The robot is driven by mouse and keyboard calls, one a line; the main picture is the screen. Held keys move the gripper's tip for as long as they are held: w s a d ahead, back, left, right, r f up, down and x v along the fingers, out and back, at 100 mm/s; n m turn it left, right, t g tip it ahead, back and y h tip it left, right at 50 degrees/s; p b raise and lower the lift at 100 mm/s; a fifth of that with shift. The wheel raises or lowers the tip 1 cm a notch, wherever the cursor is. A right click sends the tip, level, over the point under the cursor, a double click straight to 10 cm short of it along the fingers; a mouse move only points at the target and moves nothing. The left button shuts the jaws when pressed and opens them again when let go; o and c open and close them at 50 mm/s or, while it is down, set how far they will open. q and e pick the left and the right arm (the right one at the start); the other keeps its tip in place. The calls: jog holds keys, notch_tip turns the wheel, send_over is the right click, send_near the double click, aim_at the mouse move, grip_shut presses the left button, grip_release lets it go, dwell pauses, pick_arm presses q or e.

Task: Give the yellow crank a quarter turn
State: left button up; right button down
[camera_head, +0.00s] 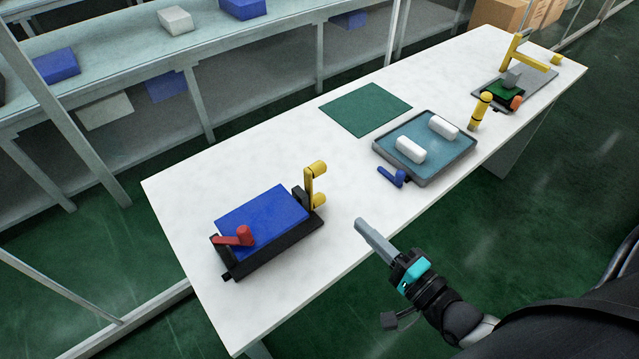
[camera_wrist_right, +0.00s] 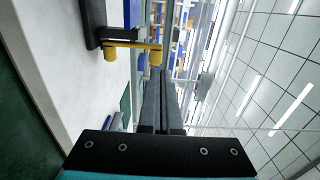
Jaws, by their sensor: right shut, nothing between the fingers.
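The yellow crank (camera_head: 309,187) is on the right end of a black fixture (camera_head: 270,262) that holds a blue block (camera_head: 262,220). Its flat arm stands upright, with a round yellow knob at the top and another at the bottom. In the right wrist view the crank (camera_wrist_right: 132,45) lies across the picture, beyond and left of the fingers. My right gripper (camera_head: 362,225) is shut and empty, apart from the crank, to its right near the table's front edge. The fingers also show in the right wrist view (camera_wrist_right: 162,80). My left gripper is out of view.
A red crank (camera_head: 236,237) is at the fixture's left end. A blue handle-like part (camera_head: 391,176) and a grey tray (camera_head: 433,178) with two white pieces lie to the right. A yellow-topped post (camera_head: 480,110) stands beyond. Bare table separates fixture and tray.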

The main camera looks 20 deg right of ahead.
aim_at(310, 176)
jog(key=x, duration=1.4)
jog(key=shift+b, duration=0.35)
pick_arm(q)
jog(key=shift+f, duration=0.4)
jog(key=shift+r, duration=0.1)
